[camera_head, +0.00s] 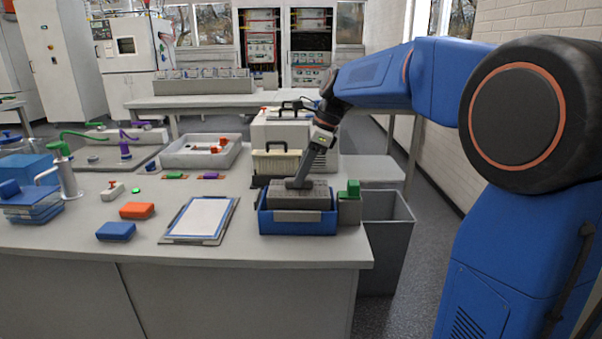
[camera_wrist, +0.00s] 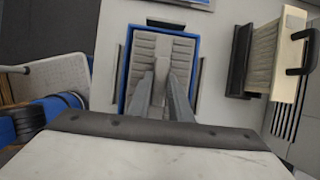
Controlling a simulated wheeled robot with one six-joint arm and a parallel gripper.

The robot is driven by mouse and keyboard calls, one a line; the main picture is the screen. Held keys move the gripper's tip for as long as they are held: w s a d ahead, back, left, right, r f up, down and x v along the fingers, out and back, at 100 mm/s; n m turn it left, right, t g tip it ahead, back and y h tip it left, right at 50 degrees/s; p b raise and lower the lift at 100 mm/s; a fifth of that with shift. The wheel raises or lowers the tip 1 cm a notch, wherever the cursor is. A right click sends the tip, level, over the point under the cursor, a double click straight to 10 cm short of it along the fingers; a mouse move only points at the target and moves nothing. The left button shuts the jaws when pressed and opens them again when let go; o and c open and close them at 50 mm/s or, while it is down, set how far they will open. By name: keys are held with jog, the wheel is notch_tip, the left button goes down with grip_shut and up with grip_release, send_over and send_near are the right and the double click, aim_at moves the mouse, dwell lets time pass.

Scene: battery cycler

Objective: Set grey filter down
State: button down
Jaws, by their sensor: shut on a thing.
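The grey filter (camera_head: 286,194) is a ribbed grey block. It lies in a blue bin (camera_head: 265,221) near the front right edge of the lab table. My gripper (camera_head: 299,184) reaches down to the filter from above and is shut on it. The wrist view shows the ribbed filter (camera_wrist: 148,48) inside the blue bin walls (camera_wrist: 195,65), with both fingers of my gripper (camera_wrist: 163,82) at its middle. I cannot tell whether the filter's underside touches the bin floor.
A small grey box with a green block (camera_head: 353,188) stands right of the bin. A cream box with a black handle (camera_head: 276,163) stands behind it. A clipboard (camera_head: 203,217) lies to the left. A grey waste bin (camera_head: 390,255) stands beyond the table's right edge.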

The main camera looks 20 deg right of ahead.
jog(key=shift+f, duration=0.1)
jog(key=c, duration=1.6)
grip_release()
jog(key=shift+r, duration=0.45)
jog(key=v, duration=1.2)
jog(key=shift+r, duration=0.2)
